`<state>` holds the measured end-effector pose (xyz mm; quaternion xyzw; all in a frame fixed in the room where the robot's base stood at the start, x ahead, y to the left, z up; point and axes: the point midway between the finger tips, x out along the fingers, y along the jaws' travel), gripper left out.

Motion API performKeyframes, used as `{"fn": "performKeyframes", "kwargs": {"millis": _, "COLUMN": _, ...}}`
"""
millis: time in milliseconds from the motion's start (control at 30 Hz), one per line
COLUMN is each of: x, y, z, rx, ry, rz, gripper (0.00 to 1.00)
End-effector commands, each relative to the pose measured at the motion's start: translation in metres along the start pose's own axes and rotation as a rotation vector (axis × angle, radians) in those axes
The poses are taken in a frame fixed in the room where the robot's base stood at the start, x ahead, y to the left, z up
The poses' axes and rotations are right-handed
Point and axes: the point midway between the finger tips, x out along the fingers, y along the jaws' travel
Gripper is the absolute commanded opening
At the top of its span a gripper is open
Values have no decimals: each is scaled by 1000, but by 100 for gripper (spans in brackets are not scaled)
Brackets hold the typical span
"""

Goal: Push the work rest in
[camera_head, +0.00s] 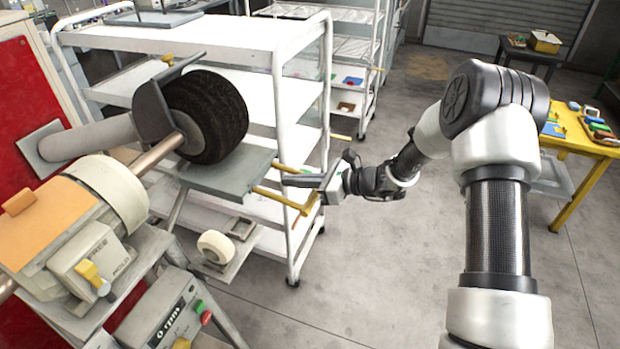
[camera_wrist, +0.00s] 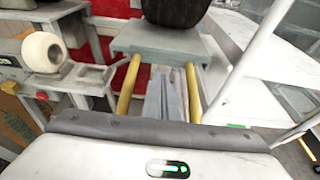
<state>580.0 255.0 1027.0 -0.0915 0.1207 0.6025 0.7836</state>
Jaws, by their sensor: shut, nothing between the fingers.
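The work rest is a flat grey-green plate (camera_head: 232,172) below the black buffing brush (camera_head: 206,116), with two yellow rods (camera_head: 283,200) running out from its near side toward my gripper. In the wrist view the plate (camera_wrist: 150,40) is straight ahead, with one yellow rod (camera_wrist: 128,88) to the left of my fingers and one to the right (camera_wrist: 193,92). My gripper (camera_head: 288,180) is shut and empty, its fingers (camera_wrist: 167,82) pointing at the plate's edge between the rods. A small gap seems to separate the fingertips from the edge; contact cannot be told for certain.
A white shelf rack (camera_head: 290,130) stands close behind the work rest, its post near my gripper. The machine's control box (camera_head: 168,312) and a cream roller (camera_head: 216,246) are at lower left. A yellow table (camera_head: 580,145) stands far right. The floor in between is clear.

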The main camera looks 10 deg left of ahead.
Motion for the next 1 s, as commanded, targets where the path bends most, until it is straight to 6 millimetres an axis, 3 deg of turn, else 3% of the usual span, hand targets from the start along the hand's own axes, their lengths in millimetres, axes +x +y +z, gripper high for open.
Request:
{"fn": "performKeyframes", "kwargs": {"millis": 100, "x": 25, "y": 2, "z": 1, "rx": -1, "ry": 0, "rz": 4, "gripper": 0}}
{"fn": "performKeyframes", "kwargs": {"millis": 300, "x": 50, "y": 1, "z": 10, "rx": -3, "ry": 0, "rz": 2, "gripper": 0}}
{"fn": "performKeyframes", "kwargs": {"millis": 833, "x": 60, "y": 0, "z": 12, "rx": -2, "ry": 0, "rz": 1, "gripper": 0}}
{"fn": "performKeyframes", "kwargs": {"millis": 1000, "x": 89, "y": 1, "z": 16, "rx": -6, "ry": -2, "rz": 4, "gripper": 0}}
